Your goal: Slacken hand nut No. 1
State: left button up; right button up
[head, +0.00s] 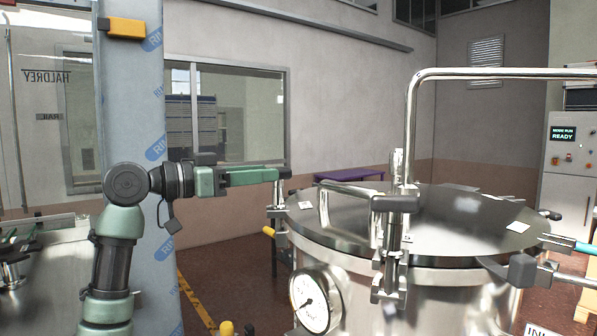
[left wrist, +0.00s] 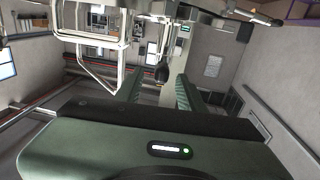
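A round steel vessel with a shiny lid (head: 450,225) carries several swing clamps with dark hand nuts. One clamp (head: 276,213) stands at the lid's left edge; its nut is largely hidden by my gripper. Another hand nut (head: 395,203) is at the front, and a third (head: 522,270) at the front right. No number is readable on the nuts. My left gripper (head: 282,174) reaches right to the left clamp's top. In the left wrist view its fingers (left wrist: 158,88) are apart, with a dark knob (left wrist: 162,73) showing between or just beyond the tips; contact cannot be told. My right gripper does not show.
A bent steel pipe (head: 412,120) rises over the lid. A pressure gauge (head: 315,300) is on the vessel's front. A blue-grey post (head: 140,100) stands behind my left arm. A control cabinet (head: 568,150) reads "READY" at the right. A purple table (head: 349,175) is behind the vessel.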

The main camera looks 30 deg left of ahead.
aim_at(291, 171)
pick_arm(q)
jog(key=shift+p+x, duration=0.55)
jog(key=shift+x, duration=0.65)
jog(key=p+x, duration=0.3)
jog(key=x, duration=0.2)
jog(key=shift+w+d+f, duration=0.1)
jog(key=shift+w+f, duration=0.05)
jog(key=shift+w, duration=0.25)
jog(key=shift+s, duration=0.15)
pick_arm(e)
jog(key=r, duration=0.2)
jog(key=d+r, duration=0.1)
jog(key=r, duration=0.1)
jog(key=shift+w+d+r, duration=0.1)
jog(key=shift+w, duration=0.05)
pick_arm(q)
grip_shut()
